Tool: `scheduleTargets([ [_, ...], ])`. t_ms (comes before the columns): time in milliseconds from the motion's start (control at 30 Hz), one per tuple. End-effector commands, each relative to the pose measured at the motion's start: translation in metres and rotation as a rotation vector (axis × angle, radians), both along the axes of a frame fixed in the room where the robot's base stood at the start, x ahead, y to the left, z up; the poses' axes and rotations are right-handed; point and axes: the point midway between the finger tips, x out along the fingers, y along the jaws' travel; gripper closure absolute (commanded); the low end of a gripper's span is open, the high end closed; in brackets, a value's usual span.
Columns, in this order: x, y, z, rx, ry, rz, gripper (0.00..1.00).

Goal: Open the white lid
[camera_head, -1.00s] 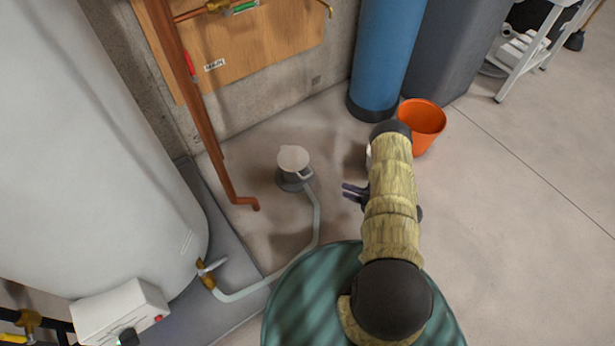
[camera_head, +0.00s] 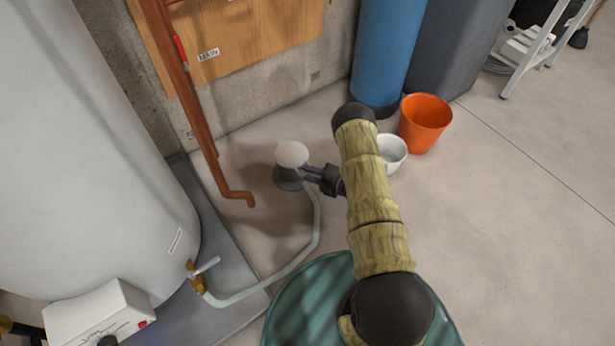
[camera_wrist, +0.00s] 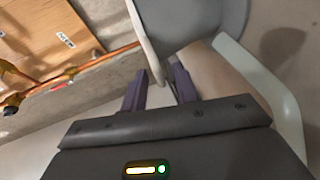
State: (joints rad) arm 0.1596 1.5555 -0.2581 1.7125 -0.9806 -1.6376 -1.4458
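The white lid (camera_head: 292,154) sits on top of a short grey standpipe (camera_head: 287,178) on the floor. My gripper (camera_head: 308,173) is at the lid's right front edge, with its dark fingers pointing left at it. In the wrist view my gripper (camera_wrist: 160,88) has its two purple-grey fingers spread apart. A narrow pale edge (camera_wrist: 151,58) of the lid reaches down toward the gap between them. I cannot tell whether the fingers touch it. The lid's handle is hidden by the fingers in the head view.
A pale hose (camera_head: 272,280) curves from the standpipe to a brass valve on the white tank (camera_head: 100,160). A copper pipe (camera_head: 207,150) stands behind left. A green drum (camera_head: 300,310) is in front.

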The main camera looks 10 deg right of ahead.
Motion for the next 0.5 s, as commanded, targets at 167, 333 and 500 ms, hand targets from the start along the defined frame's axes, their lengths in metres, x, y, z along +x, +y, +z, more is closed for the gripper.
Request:
scheduleTargets([
  [167,0.0090,0.0091,-0.0038,-0.001,0.001,0.000,0.71],
  [333,0.0096,0.0088,-0.0026,0.000,0.001,-0.002,0.71],
  [500,0.0094,0.0086,-0.0027,0.000,0.001,-0.002,0.86],
])
